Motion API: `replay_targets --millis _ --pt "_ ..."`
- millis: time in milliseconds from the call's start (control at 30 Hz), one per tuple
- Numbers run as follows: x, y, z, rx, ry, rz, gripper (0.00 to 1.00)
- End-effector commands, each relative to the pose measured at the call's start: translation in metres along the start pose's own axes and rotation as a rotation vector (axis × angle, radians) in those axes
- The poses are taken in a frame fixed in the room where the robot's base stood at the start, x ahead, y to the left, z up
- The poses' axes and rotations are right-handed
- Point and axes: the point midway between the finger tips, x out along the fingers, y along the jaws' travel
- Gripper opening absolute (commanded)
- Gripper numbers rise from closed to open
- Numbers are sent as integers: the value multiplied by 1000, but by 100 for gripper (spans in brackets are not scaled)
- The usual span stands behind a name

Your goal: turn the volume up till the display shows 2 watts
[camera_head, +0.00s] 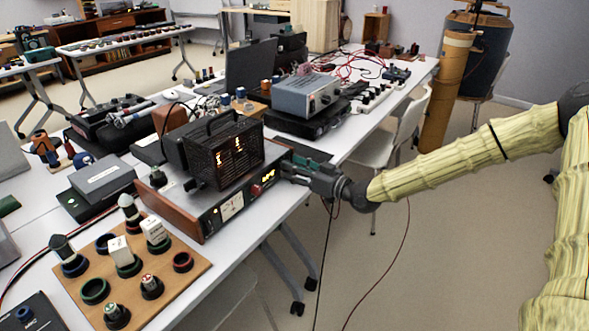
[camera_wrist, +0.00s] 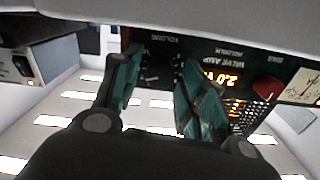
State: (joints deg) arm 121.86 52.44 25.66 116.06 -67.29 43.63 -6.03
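The valve amplifier (camera_head: 213,215) has wooden side panels and a dark front with a meter, a red knob and a lit display (camera_head: 265,176). In the wrist view its panel is upside down. The orange display (camera_wrist: 220,77) there seems to show the digits 2.0, but it is hard to read surely. The dark volume knob (camera_wrist: 160,66) lies between my fingertips, under the VOLUME label. My gripper (camera_head: 290,170) is at the right end of the front. In the wrist view its green-padded fingers (camera_wrist: 158,78) stand apart on either side of the knob; contact is unclear.
A black cage (camera_head: 225,155) with glowing valves sits on top of the amplifier. A wooden board (camera_head: 75,288) with knobs and rings lies at the front left. A grey power supply (camera_head: 305,95) and a laptop (camera_head: 250,66) stand behind. Open floor lies right of the table.

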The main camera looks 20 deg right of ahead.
Motion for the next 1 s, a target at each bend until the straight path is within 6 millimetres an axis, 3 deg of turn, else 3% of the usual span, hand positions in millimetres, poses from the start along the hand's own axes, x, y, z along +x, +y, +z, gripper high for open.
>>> replay_targets --millis 467,1000 --pt "-10 0 -1 -1 1 0 49" --pt "-90 1 -1 1 2 2 49"
